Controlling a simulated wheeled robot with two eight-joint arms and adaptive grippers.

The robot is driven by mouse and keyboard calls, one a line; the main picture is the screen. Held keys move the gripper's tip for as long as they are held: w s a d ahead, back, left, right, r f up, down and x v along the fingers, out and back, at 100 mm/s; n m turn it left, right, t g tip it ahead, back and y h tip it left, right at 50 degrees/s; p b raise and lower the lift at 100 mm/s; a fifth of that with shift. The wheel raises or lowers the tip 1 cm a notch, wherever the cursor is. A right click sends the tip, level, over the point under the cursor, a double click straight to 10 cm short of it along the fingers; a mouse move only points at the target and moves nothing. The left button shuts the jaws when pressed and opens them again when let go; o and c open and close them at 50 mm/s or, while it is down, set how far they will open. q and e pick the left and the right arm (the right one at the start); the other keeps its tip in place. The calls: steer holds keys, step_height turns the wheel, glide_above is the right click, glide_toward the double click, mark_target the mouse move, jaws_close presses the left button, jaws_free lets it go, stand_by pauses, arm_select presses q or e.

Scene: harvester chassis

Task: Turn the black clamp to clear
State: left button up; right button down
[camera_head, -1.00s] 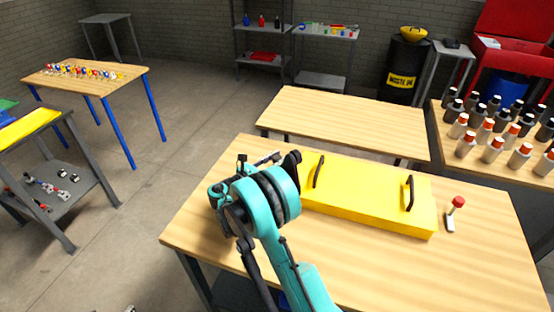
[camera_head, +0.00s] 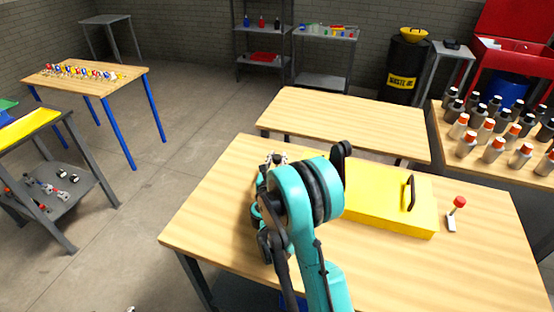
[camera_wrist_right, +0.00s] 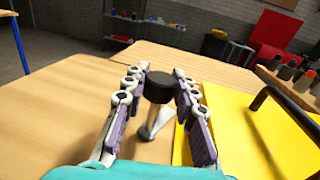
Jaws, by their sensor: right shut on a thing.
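The black clamp (camera_wrist_right: 158,88) stands at the left edge of the yellow cover in the right wrist view. It has a black knob on top and a pale metal lever (camera_wrist_right: 157,122) slanting below. My right gripper (camera_wrist_right: 159,84) is shut on the black knob, with a finger on each side. In the head view my right gripper (camera_head: 276,159) shows only in part at the cover's far left, and my own arm hides the clamp there. The yellow cover (camera_head: 385,212) lies on the wooden table. My left gripper is not in view.
A red-knobbed clamp (camera_head: 457,205) stands at the right of the cover. A dark handle (camera_head: 410,192) rises from the cover's right side. An empty wooden table (camera_head: 345,118) stands behind. Several bottles (camera_head: 495,149) crowd the right-hand table. The work table's left part is clear.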

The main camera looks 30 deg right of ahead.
steer(key=shift+n+t+y, duration=0.7)
steer(key=shift+n+y, duration=0.1)
steer(key=shift+y, duration=0.5)
steer(key=c, duration=1.2)
jaws_free()
step_height(320, 180, up, 10)
steer(key=shift+f, duration=0.1)
